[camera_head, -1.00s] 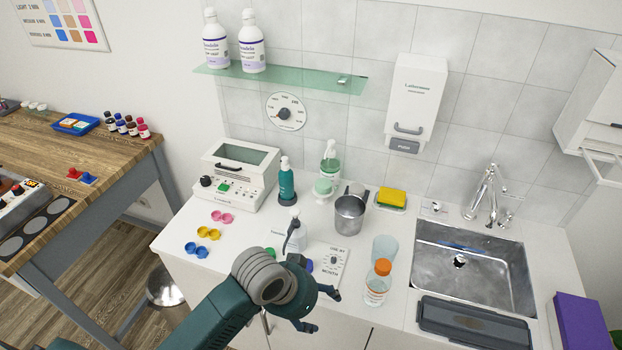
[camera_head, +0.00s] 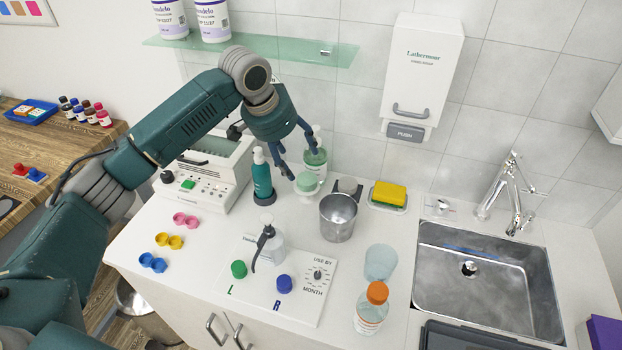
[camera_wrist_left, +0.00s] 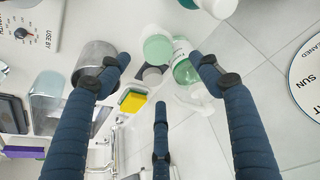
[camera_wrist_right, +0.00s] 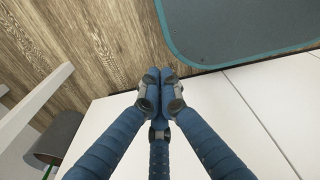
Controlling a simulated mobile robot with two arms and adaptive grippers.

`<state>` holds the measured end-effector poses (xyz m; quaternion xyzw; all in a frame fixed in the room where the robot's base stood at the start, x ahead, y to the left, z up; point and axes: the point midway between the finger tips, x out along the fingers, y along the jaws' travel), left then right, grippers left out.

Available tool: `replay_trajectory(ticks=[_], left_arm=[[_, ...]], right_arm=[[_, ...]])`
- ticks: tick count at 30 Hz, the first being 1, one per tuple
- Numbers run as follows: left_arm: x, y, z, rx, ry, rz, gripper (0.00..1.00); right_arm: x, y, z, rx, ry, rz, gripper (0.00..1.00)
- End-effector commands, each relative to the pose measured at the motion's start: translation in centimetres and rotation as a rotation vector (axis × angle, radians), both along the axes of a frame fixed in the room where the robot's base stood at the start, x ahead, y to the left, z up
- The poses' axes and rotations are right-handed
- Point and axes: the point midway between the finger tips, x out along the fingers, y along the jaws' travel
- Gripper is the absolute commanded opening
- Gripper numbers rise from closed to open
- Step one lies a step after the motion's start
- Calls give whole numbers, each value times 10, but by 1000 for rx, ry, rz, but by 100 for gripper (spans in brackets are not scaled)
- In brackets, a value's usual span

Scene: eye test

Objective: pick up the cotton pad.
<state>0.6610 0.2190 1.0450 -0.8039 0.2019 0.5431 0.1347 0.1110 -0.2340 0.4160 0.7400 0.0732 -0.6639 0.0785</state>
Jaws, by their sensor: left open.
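I cannot make out a plain cotton pad for certain. A pale green round pad-like piece (camera_head: 308,182) sits on a small white stand; it also shows in the left wrist view (camera_wrist_left: 157,48). A small greyish round piece (camera_head: 348,185) lies just right of it, behind the metal cup; I cannot tell what it is. My left gripper (camera_head: 297,157) is open and empty above and slightly left of the pale green piece, its fingers pointing down. In the left wrist view, that piece appears between the spread fingers (camera_wrist_left: 160,62). My right gripper (camera_wrist_right: 160,88) is shut and empty in its wrist view.
A metal cup (camera_head: 338,219), a green pump bottle (camera_head: 316,158) and a teal pump bottle (camera_head: 262,180) stand close around the stand. A glass shelf (camera_head: 260,49) hangs above.

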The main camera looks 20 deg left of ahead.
Motion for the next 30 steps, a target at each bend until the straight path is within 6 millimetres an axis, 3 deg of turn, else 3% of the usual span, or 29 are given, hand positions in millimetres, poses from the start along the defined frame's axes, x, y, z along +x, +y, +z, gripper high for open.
replay_trajectory(ticks=[4,13,17,24,30], left_arm=[[6,1,-6,-4,3,9,65],[20,-6,-44,-3,-1,8,65],[21,-8,-52,-2,1,8,65],[27,-14,-86,-3,1,7,65],[31,-15,-98,-2,-2,7,65]], right_arm=[[-2,0,3,0,2,0,0],[-36,-2,9,-3,48,0,0],[-31,-2,14,-4,41,0,0],[-11,0,30,1,11,0,0],[-11,0,31,0,13,0,0]])
